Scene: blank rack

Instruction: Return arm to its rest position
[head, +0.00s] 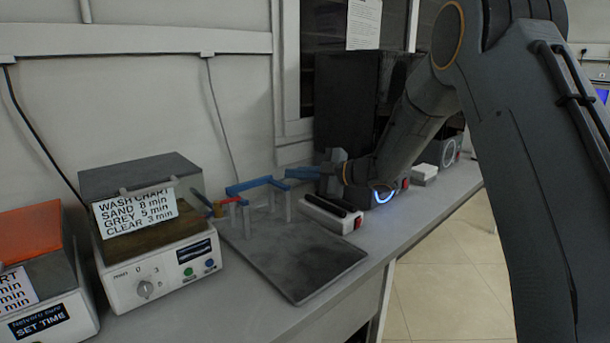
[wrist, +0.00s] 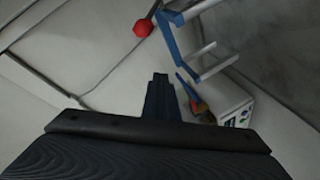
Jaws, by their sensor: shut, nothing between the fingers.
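My arm reaches in from the right in the head view. My gripper (head: 301,173) is at its end, pointing left, above the bench near the right end of a blue rack (head: 250,185) with pale legs. In the wrist view the dark fingers of my gripper (wrist: 160,78) are together with nothing between them. The blue rack (wrist: 172,40) shows beyond and to the right of the fingertips, with a red knob (wrist: 143,27) beside it. I cannot tell the exact gap between fingers and rack.
A grey tray (head: 305,275) lies under the rack. A bath with a wash chart (head: 150,275) and an orange-lidded unit (head: 30,235) stand left. A white block with a black top (head: 333,214) and dark equipment (head: 340,95) are close to my arm. Floor (head: 450,290) is clear at right.

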